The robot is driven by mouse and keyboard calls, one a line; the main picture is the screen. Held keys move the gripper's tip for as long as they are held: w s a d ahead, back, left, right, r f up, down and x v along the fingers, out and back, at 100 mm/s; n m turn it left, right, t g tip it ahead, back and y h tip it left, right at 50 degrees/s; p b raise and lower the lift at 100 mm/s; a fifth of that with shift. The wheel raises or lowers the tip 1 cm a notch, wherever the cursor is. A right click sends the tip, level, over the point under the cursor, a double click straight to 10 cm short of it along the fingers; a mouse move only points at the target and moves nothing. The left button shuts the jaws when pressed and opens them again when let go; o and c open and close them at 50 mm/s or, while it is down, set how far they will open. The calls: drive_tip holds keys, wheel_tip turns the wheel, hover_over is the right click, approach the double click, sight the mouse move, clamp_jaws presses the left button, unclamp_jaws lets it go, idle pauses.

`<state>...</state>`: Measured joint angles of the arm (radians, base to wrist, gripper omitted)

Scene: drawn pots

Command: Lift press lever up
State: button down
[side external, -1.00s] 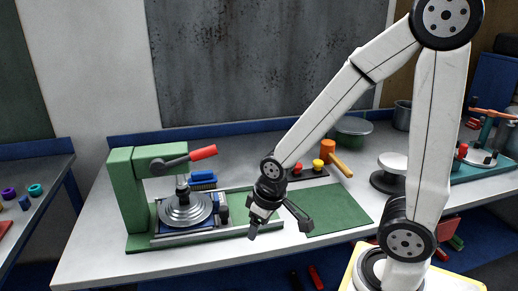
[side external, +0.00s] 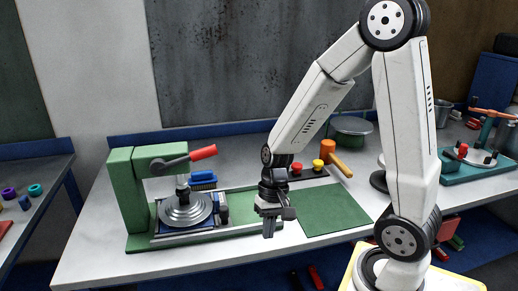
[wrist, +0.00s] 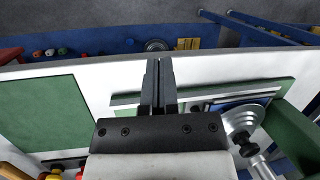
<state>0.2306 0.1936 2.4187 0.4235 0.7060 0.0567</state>
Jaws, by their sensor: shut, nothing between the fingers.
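The green press (side external: 125,195) stands at the left end of the table. Its lever (side external: 168,164) is a dark grey arm with a red handle (side external: 203,152) that points right and slightly up. Below it is a round silver disc (side external: 185,209), which shows in part at the right of the wrist view (wrist: 240,118). My gripper (side external: 269,232) points down near the table's front edge, right of the press and apart from the lever. In the wrist view its fingers (wrist: 159,64) are together and empty. The red handle is not visible there.
A green mat (side external: 335,212) lies to the right of my gripper. A blue brush (side external: 203,180) lies behind the disc. The table's white front strip (side external: 200,262) is bare.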

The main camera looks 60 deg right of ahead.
drive_tip(key=w+d+r+m+t+y, duration=0.3)
drive_tip(key=w+d+m+t+y, duration=0.2)
drive_tip(key=m, duration=0.3)
drive_tip(key=w+d+r+m+t+y, duration=0.4)
drive_tip(key=w+d+m+t+y, duration=0.1)
drive_tip(key=d+m+t, duration=0.3)
drive_tip(key=shift+w+m, duration=0.5)
drive_tip(key=shift+w, duration=0.1)
approach(186, 159)
drive_tip(key=shift+w+a+f, duration=0.3)
drive_tip(key=shift+w+f, duration=0.15)
drive_tip(key=shift+w, duration=0.2)
drive_tip(key=shift+w+a+f, duration=0.35)
drive_tip(key=shift+w+f, duration=0.15)
drive_tip(key=shift+w, duration=0.1)
